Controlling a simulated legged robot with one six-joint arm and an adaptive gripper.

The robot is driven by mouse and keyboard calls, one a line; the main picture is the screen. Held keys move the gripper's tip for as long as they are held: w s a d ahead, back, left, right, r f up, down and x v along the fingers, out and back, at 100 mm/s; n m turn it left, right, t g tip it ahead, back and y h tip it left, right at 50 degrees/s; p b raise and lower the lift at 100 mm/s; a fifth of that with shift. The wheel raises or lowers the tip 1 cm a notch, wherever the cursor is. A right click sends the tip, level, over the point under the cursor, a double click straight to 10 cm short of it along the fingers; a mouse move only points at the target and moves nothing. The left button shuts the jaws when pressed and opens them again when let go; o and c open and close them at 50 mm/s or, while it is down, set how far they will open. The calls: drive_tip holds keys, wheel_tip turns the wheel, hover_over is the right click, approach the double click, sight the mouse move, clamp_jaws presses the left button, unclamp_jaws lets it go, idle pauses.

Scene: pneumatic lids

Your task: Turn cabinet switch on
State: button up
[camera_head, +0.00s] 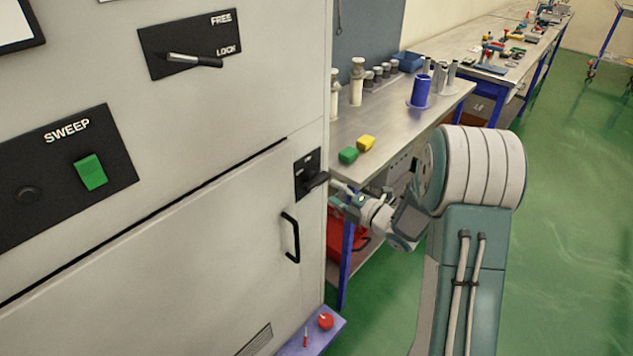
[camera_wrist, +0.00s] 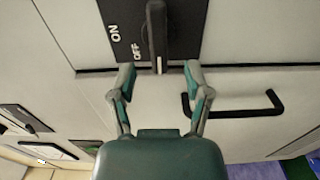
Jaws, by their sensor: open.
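The cabinet switch is a black plate (camera_head: 301,186) on the cabinet's right front edge, with a black lever (camera_head: 317,180) sticking out toward my gripper (camera_head: 341,194). In the wrist view the switch plate (camera_wrist: 122,28) shows the labels ON and OFF, and the lever (camera_wrist: 157,32) lies beside the OFF label. My gripper (camera_wrist: 160,76) is open and empty, its two fingertips apart just short of the lever's end. The lever's end lines up with the gap between them. I cannot tell whether either finger touches it.
A black door handle (camera_head: 291,237) is below the switch; it also shows close to the right finger in the wrist view (camera_wrist: 235,112). A metal workbench (camera_head: 405,130) with green and yellow blocks stands beside the cabinet. Green floor is free at the right.

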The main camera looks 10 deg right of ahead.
sight(321, 184)
drive_tip(key=x, duration=0.6)
drive_tip(key=shift+w, duration=0.1)
drive_tip(key=c, duration=0.8)
